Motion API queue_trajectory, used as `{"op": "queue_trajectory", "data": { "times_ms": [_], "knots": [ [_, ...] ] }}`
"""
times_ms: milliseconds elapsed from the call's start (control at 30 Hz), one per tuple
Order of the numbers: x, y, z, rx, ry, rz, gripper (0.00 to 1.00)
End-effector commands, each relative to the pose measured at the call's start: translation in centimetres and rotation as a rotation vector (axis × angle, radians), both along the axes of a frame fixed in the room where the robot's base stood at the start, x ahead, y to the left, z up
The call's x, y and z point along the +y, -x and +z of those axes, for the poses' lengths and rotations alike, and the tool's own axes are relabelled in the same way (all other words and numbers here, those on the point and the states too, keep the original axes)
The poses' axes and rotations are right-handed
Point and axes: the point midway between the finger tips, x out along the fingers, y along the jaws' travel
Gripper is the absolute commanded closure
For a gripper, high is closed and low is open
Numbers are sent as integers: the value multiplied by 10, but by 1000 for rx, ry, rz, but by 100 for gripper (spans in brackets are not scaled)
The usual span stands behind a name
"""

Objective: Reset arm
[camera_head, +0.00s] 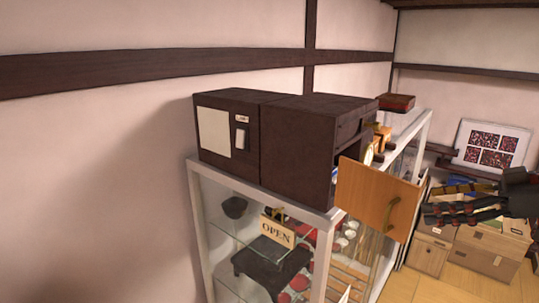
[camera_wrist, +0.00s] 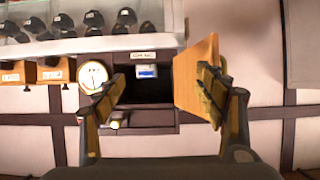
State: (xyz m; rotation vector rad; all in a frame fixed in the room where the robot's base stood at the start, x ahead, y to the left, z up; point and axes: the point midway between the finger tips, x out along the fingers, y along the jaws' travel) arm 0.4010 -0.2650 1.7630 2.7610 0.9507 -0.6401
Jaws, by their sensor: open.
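My gripper (camera_head: 432,214) shows as a dark shape at the right of the head view, to the right of an open wooden door (camera_head: 372,197). A gap to the door seems to show, but the depth is hard to tell. In the wrist view my gripper (camera_wrist: 160,78) has its two fingers spread wide with nothing held between them. The right finger overlaps the wooden door (camera_wrist: 192,75) in the picture; I cannot tell whether they touch. A dark compartment (camera_wrist: 150,90) stands open between the fingers, with a small blue and white item (camera_wrist: 147,71) inside.
The dark cabinet (camera_head: 310,140) stands on a glass display case (camera_head: 205,215) holding dishes and an OPEN sign (camera_head: 277,231). A round clock (camera_wrist: 93,74) is beside the left finger. Boxes (camera_head: 485,250) stand on the floor at right. Some bare floor (camera_head: 400,286) shows at lower right.

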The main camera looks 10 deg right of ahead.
Motion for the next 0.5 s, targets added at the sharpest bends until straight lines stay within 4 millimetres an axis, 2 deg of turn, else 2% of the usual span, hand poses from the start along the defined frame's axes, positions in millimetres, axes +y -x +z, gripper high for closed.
{"op": "queue_trajectory", "data": {
  "times_ms": [67, 167, 267, 400, 500],
  "knots": [
    [-1, -1, 0, -17, 24, 8, 29],
    [-21, -14, -1, -76, 120, -34, 29],
    [-57, -39, 8, -190, 237, -140, 29],
    [-122, -66, 23, -345, 385, -373, 29],
    [-170, -68, 36, -414, 479, -572, 29]
  ]
}}
